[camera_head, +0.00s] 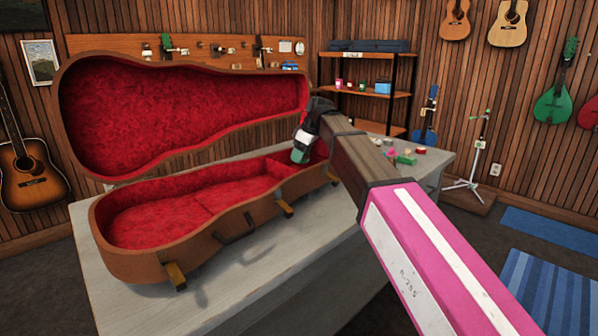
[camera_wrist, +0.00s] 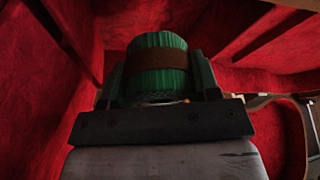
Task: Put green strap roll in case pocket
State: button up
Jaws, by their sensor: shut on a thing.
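The green strap roll (camera_wrist: 157,75) has a brown band around it and sits between my gripper's fingers in the wrist view. My gripper (camera_head: 300,150) is shut on the roll, and the roll's green end shows below the fingers in the head view. The open case (camera_head: 215,240) lies on the grey table, lined in red, with its lid (camera_head: 180,110) raised behind. The gripper is at the case's narrow right end, over the lined compartment there. Red walls (camera_wrist: 50,90) surround the roll in the wrist view. I cannot tell whether the roll touches the pocket's floor.
Several small coloured items (camera_head: 405,157) lie on the table (camera_head: 270,275) right of the case. A shelf (camera_head: 365,92) and a stand (camera_head: 470,170) are behind. The raised lid blocks the back left. The table front is clear.

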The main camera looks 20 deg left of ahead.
jog(key=shift+f, duration=3.2)
jog(key=o, duration=1)
jog(key=shift+o, duration=0.2)
jog(key=v, duration=1.2)
